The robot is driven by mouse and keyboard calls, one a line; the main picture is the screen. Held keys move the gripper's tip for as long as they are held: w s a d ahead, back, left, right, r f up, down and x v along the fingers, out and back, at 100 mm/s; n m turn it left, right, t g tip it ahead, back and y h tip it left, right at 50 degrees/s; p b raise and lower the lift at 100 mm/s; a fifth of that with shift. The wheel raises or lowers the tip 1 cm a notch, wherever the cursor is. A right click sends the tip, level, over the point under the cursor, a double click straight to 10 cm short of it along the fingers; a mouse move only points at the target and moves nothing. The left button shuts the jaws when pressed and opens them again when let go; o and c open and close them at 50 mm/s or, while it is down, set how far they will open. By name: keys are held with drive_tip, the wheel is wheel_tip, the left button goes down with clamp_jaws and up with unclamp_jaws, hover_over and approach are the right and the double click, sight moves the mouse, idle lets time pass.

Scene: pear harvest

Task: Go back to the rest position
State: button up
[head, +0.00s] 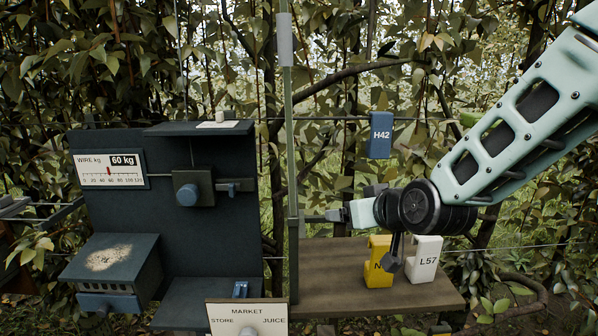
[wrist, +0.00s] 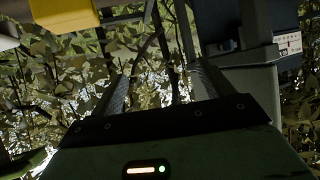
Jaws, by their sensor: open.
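My gripper (head: 320,217) is above the brown wooden shelf in the head view, at the end of my pale green arm, pointing left toward the thin green post. In the wrist view the two fingers of my gripper (wrist: 160,88) stand apart, with nothing between them but leaves and stems behind. A yellow block (head: 378,272) and a white block marked L57 (head: 425,262) stand on the shelf (head: 330,285), below and right of my gripper. The yellow block also shows at the top left of the wrist view (wrist: 62,14). My arm hides part of the scene at right.
The green post (head: 292,150) is close to my fingertips. A blue H42 tag (head: 380,135) hangs above. A MARKET sign (head: 247,316) is at front. Foliage and wires fill the back.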

drive_tip(key=s+a+f+n+g+b, duration=0.25)
drive_tip(key=s+f+g, duration=0.3)
drive_tip(key=s, duration=0.55)
drive_tip(key=s+d+f+n+g+h+b, duration=0.1)
drive_tip(key=s+d+f+g+h, duration=0.1)
drive_tip(key=s, duration=0.8)
drive_tip(key=s+d+f+g+h+b, duration=0.1)
drive_tip(key=s+f+g, duration=0.3)
drive_tip(key=s, duration=0.7)
drive_tip(key=shift+d+f+n+h+b, duration=0.15)
drive_tip(key=shift+d+n+h+b, duration=0.25)
drive_tip(key=shift+d, duration=0.35)
